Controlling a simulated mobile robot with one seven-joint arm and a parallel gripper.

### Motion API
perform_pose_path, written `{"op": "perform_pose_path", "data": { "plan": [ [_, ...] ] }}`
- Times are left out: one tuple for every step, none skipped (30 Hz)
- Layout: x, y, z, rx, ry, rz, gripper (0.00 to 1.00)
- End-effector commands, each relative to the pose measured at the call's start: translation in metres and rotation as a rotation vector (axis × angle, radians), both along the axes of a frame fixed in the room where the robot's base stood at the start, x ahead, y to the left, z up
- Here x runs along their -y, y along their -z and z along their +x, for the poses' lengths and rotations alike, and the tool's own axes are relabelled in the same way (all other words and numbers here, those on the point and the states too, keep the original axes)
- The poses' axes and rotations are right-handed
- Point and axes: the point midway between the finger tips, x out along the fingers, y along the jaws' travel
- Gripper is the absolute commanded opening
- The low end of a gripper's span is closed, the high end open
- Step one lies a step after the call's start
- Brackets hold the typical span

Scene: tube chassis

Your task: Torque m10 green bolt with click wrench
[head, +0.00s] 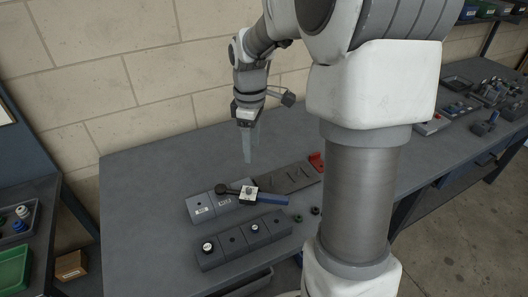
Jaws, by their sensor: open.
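My gripper (249,150) hangs above the bench, pointing down, open and empty. A wrench with a blue handle (273,200) and a dark round head (222,189) lies behind the front block row, below and apart from my gripper. A pale block-like part (248,193) sits at its middle; whether it belongs to the wrench I cannot tell. Two small dark green pieces (315,211) lie on the bench right of the wrench; they are too small to identify as the M10 bolt. A front row of grey blocks (232,250) holds several round-topped pieces.
Grey labelled blocks (201,212) stand left of the wrench. A dark flat tray (283,180) with a red piece (317,162) lies behind it. The bench (150,195) is clear at the left. Other fixtures (480,95) stand at the far right. My arm hides part of the bench.

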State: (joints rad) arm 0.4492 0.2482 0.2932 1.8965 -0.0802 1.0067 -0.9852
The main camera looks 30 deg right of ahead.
Motion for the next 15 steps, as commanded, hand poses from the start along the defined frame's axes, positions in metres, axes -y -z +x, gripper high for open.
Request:
{"op": "perform_pose_path", "data": {
  "plan": [
    [0.004,0.002,0.0,-0.005,0.063,0.004,0.55],
    [0.007,0.005,0.001,-0.006,0.112,0.006,0.5],
    [0.011,0.01,0.002,-0.007,0.186,0.009,0.42],
    [0.014,0.013,0.003,-0.006,0.248,0.009,0.37],
    [0.018,0.018,0.003,-0.008,0.312,0.012,0.32],
    [0.022,0.023,0.003,-0.009,0.398,0.013,0.24],
    [0.026,0.028,0.003,-0.009,0.464,0.015,0.19],
    [0.029,0.033,0.003,-0.009,0.528,0.014,0.14],
    [0.034,0.039,0.003,-0.01,0.614,0.015,0.06],
    [0.037,0.043,0.002,-0.01,0.679,0.015,0.01],
    [0.04,0.048,0.001,-0.011,0.744,0.015,0.0],
    [0.044,0.054,0.0,-0.012,0.829,0.014,0.0],
    [0.048,0.059,-0.002,-0.012,0.894,0.014,0.0],
    [0.051,0.063,-0.003,-0.012,0.957,0.012,0.0],
    [0.055,0.069,-0.005,-0.012,1.037,0.012,0.0]
  ]
}}
